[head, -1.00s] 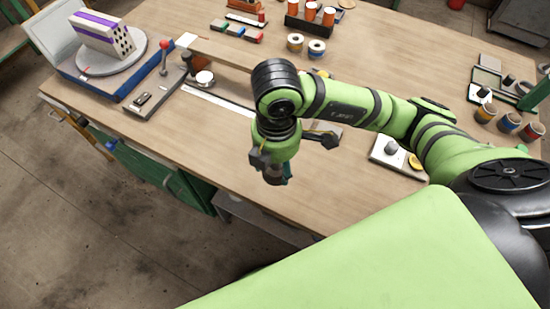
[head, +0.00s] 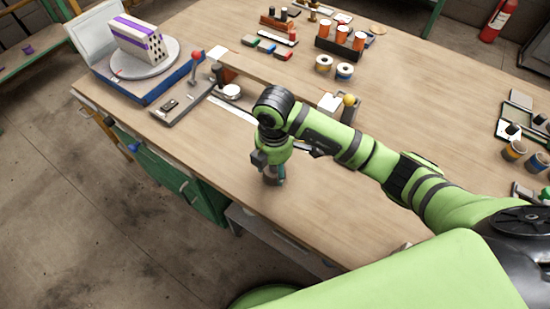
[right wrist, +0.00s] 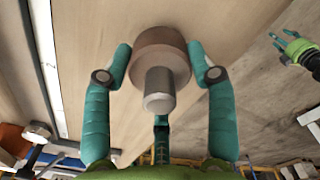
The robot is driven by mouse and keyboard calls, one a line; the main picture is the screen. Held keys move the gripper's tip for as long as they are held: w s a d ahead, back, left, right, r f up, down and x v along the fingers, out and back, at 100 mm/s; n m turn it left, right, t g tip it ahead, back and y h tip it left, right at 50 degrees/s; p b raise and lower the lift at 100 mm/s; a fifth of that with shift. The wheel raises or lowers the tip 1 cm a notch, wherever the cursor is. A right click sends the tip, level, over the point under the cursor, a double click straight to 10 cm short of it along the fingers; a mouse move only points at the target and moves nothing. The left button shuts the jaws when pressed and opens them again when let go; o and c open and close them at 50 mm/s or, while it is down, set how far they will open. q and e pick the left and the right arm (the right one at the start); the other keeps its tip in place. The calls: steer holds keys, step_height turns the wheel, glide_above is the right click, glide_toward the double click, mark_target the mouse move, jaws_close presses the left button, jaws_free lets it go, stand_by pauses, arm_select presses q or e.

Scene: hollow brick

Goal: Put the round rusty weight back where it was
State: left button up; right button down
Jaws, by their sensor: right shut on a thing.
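The round rusty weight (right wrist: 160,57) is a brown disc with a grey metal stem, seen in the right wrist view between the two teal fingers of my right gripper (right wrist: 160,75). The fingers are shut on its sides. In the head view my right gripper (head: 271,176) points down over the front part of the workbench (head: 400,85), and the weight shows only as a small dark patch at its fingertips. I cannot tell whether the weight touches the bench. My left gripper (right wrist: 281,42) shows in the right wrist view, empty with its fingers apart, away from the weight.
Left on the bench are a turntable (head: 115,66) bearing a hollow brick (head: 137,38) and a lever with a red knob (head: 196,56). A long beam (head: 270,78) and a yellow-knobbed fixture (head: 348,100) lie behind my right arm. Bare wood surrounds the gripper.

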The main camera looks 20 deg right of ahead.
steer(key=shift+w+f, duration=0.1)
steer(key=shift+f, duration=0.2)
steer(key=shift+c, duration=1.9)
jaws_free()
steer(key=shift+f, duration=0.2)
steer(key=shift+r, duration=0.1)
step_height(320, 180, up, 12)
steer(key=shift+r, duration=0.1)
